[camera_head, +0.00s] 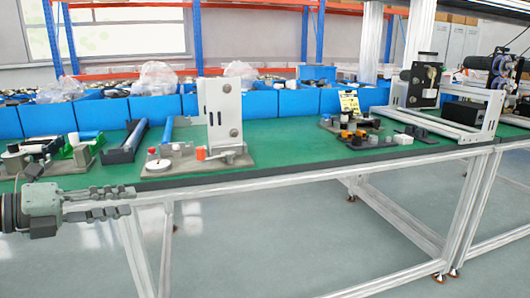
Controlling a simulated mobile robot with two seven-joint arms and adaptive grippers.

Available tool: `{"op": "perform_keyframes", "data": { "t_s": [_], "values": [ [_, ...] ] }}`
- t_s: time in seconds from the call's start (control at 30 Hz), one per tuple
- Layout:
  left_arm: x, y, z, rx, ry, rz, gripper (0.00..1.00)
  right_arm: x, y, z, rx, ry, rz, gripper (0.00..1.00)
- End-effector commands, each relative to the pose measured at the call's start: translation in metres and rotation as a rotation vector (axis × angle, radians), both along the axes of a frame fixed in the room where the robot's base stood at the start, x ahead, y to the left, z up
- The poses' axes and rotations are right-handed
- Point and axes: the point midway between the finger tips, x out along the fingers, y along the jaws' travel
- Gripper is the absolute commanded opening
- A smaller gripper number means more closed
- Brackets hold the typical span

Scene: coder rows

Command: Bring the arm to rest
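My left gripper (132,201) comes in from the left edge, in front of and below the front edge of the green-topped workbench (290,150). Its two grey fingers point right and lie nearly parallel, with a narrow gap between them. Nothing shows between the fingers, and they appear apart from the bench. My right gripper cannot be made out in this view.
The bench holds a white upright fixture (219,105), a green holder (83,150), small blocks (357,140) and a metal frame (440,122). Blue bins (252,110) line the back. Dark machinery (490,62) stands at right. Floor in front is clear.

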Motion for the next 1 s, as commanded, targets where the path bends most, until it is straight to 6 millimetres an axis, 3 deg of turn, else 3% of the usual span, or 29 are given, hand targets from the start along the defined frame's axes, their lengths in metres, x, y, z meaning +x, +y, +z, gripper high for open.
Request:
{"op": "perform_keyframes", "data": {
  "t_s": [0.1,0.17,0.2,0.3,0.43,0.57,0.7,0.83,1.0],
  "values": [
    [0.021,0.039,-0.038,-0.335,0.03,0.328,0.33,0.0,0.0,0.001,0.0,0.0,0.0,0.4],
    [0.024,0.063,-0.066,-0.481,0.067,0.504,0.33,0.0,0.0,0.001,0.0,0.0,0.0,0.4],
    [0.022,0.079,-0.091,-0.571,0.103,0.623,0.33,0.0,0.0,0.001,0.0,0.0,0.0,0.4],
    [0.005,0.108,-0.159,-0.76,0.214,0.91,0.33,0.0,0.0,0.002,0.001,0.0,0.0,0.4],
    [-0.037,0.117,-0.248,-0.927,0.388,1.226,0.33,0.0,0.0,0.002,0.001,0.0,0.0,0.4],
    [-0.093,0.099,-0.328,-1.031,0.59,1.5,0.33,0.0,0.0,0.002,0.001,0.0,0.0,0.4],
    [-0.157,0.055,-0.395,-1.089,0.825,1.747,0.33,0.0,0.0,0.003,0.001,0.0,0.0,0.4],
    [-0.206,0.012,-0.43,-1.099,1.014,1.904,0.33,0.0,0.0,0.003,0.001,0.0,0.0,0.4],
    [-0.24,-0.022,-0.447,-1.086,1.153,2.004,0.33,0.0,0.0,0.003,0.001,0.0,0.0,0.4]
  ]
}}
